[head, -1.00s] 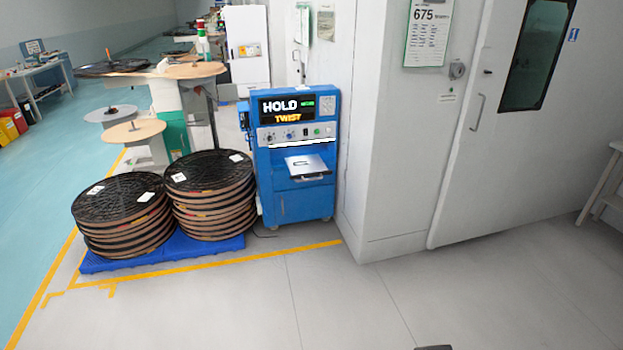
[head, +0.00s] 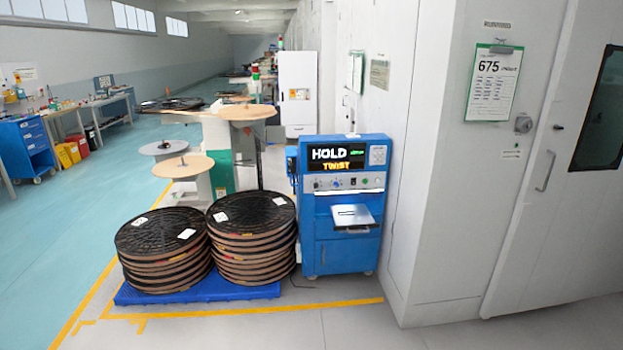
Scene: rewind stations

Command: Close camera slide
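A blue machine cabinet (head: 340,205) stands against the white wall in the middle of the head view. Its dark display reads HOLD and TWIST, above a row of knobs. A light grey slide tray (head: 352,215) with a dark handle sticks out from an opening in its front, so it looks pulled out. No other part named as a camera slide can be made out. My gripper is not in view.
Stacks of black reels (head: 162,238) stand on a blue pallet (head: 205,292) left of the cabinet. Yellow floor tape (head: 340,304) runs in front. A white wall and door (head: 545,180) fill the right. The near grey floor is clear.

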